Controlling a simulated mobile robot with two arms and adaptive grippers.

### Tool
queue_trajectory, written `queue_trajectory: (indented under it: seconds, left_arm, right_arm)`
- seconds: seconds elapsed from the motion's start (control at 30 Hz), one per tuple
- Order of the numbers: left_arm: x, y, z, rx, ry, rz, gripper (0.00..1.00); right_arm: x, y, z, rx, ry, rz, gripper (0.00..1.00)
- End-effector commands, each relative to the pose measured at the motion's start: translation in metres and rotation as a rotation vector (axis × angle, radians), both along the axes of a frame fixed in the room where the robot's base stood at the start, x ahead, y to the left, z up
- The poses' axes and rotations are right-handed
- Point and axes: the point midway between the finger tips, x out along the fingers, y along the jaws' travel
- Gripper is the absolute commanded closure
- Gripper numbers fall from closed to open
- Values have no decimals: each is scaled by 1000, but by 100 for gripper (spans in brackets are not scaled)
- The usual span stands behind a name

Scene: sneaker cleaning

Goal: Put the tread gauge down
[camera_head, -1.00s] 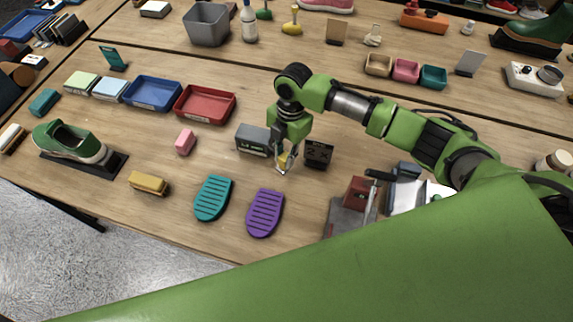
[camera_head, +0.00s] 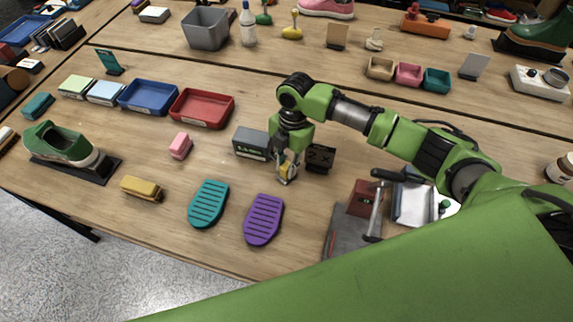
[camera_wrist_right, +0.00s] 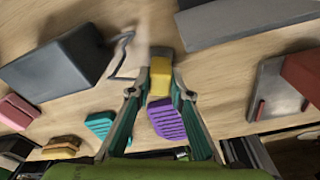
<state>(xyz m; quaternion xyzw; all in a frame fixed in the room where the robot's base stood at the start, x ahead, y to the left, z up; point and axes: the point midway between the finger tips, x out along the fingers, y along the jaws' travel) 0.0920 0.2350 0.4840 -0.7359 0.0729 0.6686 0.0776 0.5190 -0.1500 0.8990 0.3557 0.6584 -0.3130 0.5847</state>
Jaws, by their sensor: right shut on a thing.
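The tread gauge, a small yellow piece (camera_head: 285,170), is held between the fingers of my right gripper (camera_head: 286,178), low over the wooden table. In the right wrist view, the yellow piece (camera_wrist_right: 160,76) sits between the two fingers (camera_wrist_right: 159,94). I cannot tell whether it touches the table. A dark grey box with a label (camera_head: 252,143) stands just left of the gripper, and a black block with "2 X" markings (camera_head: 320,157) stands just right. My left gripper is not in view.
Teal (camera_head: 208,204) and purple (camera_head: 263,220) ridged soles lie in front of the gripper. A pink block (camera_head: 180,146) and red tray (camera_head: 232,110) lie left. A grey stand with a lever (camera_head: 345,235) is at front right. The table behind the gripper is fairly clear.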

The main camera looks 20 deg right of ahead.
Motion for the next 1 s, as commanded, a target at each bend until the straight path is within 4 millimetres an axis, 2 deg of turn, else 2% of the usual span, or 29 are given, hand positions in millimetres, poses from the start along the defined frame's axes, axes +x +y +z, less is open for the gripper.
queue_trajectory:
  seconds: [0.03,0.07,0.1,0.37,0.53,0.67,1.0]
  left_arm:
    - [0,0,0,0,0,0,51]
    - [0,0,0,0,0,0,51]
    - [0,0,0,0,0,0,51]
    - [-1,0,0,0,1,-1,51]
    - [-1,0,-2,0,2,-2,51]
    - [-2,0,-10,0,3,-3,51]
    - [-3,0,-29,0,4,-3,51]
  right_arm:
    - [0,0,-1,0,0,0,73]
    - [0,0,-1,0,0,0,65]
    - [0,0,-1,0,0,0,64]
    - [0,0,-1,0,0,0,64]
    - [1,0,8,1,-3,2,64]
    - [3,-2,28,1,-5,1,64]
    - [7,-10,98,1,-4,0,64]
